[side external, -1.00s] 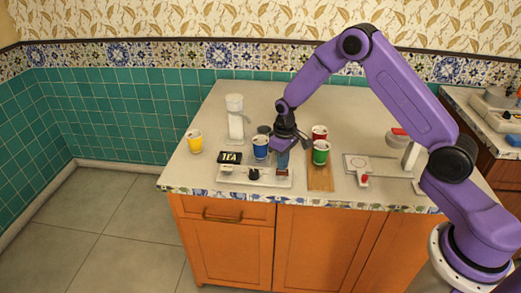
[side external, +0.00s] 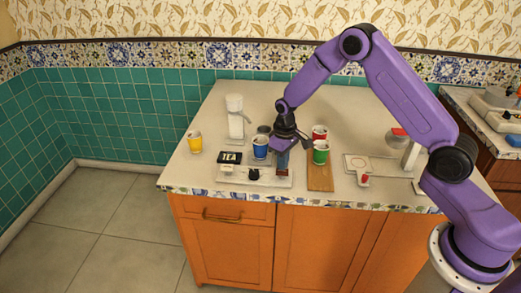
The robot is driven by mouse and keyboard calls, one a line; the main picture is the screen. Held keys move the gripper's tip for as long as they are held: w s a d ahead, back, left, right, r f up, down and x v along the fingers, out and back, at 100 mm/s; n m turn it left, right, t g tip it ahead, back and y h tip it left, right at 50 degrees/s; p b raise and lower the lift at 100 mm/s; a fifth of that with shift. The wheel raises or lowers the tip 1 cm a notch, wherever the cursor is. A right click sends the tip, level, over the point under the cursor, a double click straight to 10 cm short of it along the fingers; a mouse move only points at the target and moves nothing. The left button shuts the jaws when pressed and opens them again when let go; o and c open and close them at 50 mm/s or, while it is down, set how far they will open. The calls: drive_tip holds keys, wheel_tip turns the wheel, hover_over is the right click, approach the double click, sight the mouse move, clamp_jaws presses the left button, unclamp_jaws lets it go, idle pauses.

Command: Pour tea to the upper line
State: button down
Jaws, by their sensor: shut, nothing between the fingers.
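My gripper (side external: 283,168) points down at the right part of a white tray-like base (side external: 262,183) near the counter's front. Its fingers are shut, with nothing seen held. A small dark and reddish part shows at the fingertips; I cannot tell whether they touch it. A blue cup (side external: 260,148) stands just left of my gripper, upright, at the back of the base. A black sign reading TEA (side external: 230,157) is at the left, with a black knob (side external: 254,174) near it. The tea level and any line on the cup are too small to see.
A yellow cup (side external: 195,142) and white dispenser (side external: 235,117) are left. A white stand (side external: 375,166) is right. The counter's back is clear.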

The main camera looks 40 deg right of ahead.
drive_tip(key=shift+f, duration=1.1)
idle(6.9)
